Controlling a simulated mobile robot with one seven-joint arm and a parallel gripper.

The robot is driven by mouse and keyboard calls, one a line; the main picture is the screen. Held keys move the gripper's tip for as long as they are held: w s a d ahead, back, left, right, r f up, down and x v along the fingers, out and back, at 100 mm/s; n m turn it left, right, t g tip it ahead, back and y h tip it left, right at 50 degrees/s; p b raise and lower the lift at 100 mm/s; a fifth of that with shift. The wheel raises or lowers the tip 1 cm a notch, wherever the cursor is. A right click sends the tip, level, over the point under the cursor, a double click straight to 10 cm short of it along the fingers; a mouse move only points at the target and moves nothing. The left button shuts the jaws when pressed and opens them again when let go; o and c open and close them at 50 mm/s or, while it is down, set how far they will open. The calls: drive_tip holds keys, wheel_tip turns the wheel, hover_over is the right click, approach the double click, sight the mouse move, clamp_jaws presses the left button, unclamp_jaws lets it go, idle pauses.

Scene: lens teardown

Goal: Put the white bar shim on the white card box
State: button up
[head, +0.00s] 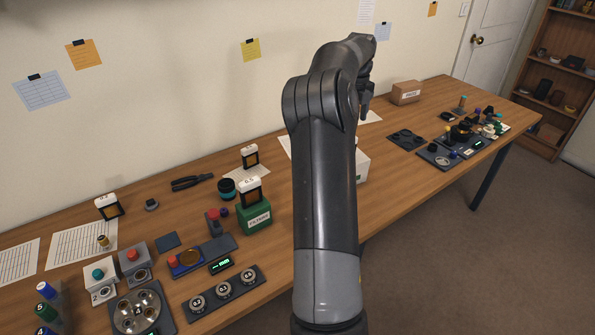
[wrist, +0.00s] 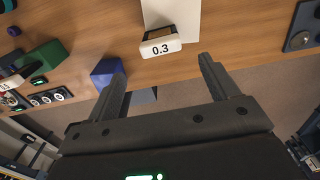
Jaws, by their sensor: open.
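A white bar-shaped piece marked 0.3 (wrist: 160,46), with a brownish part behind it, stands at the near end of a white sheet in the wrist view. I take it for the white bar shim; my arm seems to hide it in the head view. A white box (head: 363,166), likely the white card box, shows partly to the right of my arm near the table's front edge. My gripper (wrist: 165,75) is open and empty, its fingers apart above the table. The 0.3 piece appears beyond the gap between the fingertips, not touching them.
A green box (head: 255,216) carries a similar white-topped piece (head: 250,188). A blue block (wrist: 103,72) lies by the left finger. Pliers (head: 192,183) and device trays crowd the left. A dark tray (head: 406,139) and a cardboard box (head: 405,92) stand to the right.

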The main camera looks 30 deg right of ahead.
drive_tip(key=s+a+r+n+t, duration=0.1)
drive_tip(key=s+a+r+n, duration=0.25)
drive_tip(key=a+n, duration=0.4)
drive_tip(key=s+a+r+n+t, duration=0.15)
drive_tip(key=a+r+n, duration=0.25)
drive_tip(key=a, duration=0.7)
drive_tip(key=s+a+r+n+t, duration=0.1)
drive_tip(key=s+a+r+n, duration=0.2)
drive_tip(key=a+n, duration=0.5)
drive_tip(key=s+a+f+n+t, duration=0.1)
drive_tip(key=s+a+f+n, duration=0.1)
drive_tip(key=s+a+n, duration=0.6)
drive_tip(key=s+a+f+n+t, duration=0.1)
drive_tip(key=s+a+f+n, duration=0.2)
drive_tip(key=s+a+n, duration=0.5)
drive_tip(key=s+a, duration=0.1)
drive_tip(key=a, duration=0.3)
drive_tip(key=shift+s+a+f, duration=0.2)
drive_tip(key=shift+s+f, duration=0.1)
